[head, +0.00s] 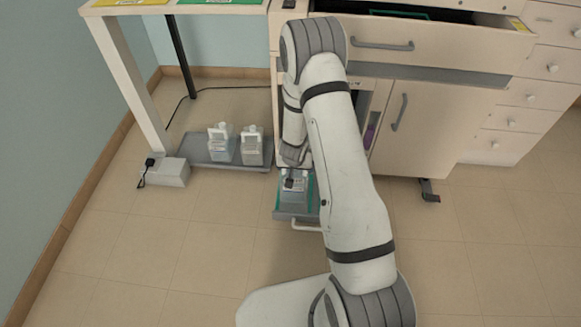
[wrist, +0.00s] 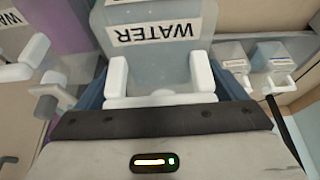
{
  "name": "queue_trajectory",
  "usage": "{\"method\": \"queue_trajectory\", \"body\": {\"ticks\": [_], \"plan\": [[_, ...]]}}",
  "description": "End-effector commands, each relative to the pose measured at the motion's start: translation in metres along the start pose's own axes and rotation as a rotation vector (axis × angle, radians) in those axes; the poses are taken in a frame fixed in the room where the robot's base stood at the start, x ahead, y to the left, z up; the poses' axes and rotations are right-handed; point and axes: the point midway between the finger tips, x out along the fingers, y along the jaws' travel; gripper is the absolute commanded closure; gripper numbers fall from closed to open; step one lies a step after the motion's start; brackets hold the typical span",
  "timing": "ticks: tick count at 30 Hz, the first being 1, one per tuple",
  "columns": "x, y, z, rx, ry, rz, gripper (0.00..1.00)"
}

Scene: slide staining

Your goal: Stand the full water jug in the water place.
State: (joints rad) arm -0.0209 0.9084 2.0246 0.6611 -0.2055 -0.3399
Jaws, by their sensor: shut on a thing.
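A translucent jug with a white handle and the label WATER (wrist: 155,34) fills the upper middle of the wrist view. In the head view the jug (head: 293,200) is at the low pull-out tray (head: 283,215) with a green surface, partly covered by my arm. My gripper (head: 294,165) is above it, shut on the jug at its white handle; the fingertips are mostly hidden. The jug looks about upright. Whether its base touches the tray, and its fill level, cannot be told.
Two similar jugs (head: 220,142) (head: 251,147) stand on a low grey shelf (head: 200,158) to the left. Another jug with a WATER label (wrist: 15,42) shows at the wrist view's left edge. An open drawer (head: 385,43) and cabinet (head: 410,125) stand right. The floor in front is clear.

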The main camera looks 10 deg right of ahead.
Motion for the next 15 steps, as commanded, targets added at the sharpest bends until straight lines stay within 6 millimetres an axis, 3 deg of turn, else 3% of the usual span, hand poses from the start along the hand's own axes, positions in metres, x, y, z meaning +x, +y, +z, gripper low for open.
{"method": "queue_trajectory", "body": {"ticks": [12,15], "plan": [[0.036,0.000,0.013,0.001,0.005,0.000,0.80],[0.036,0.000,0.013,0.001,0.006,0.000,0.80]]}}
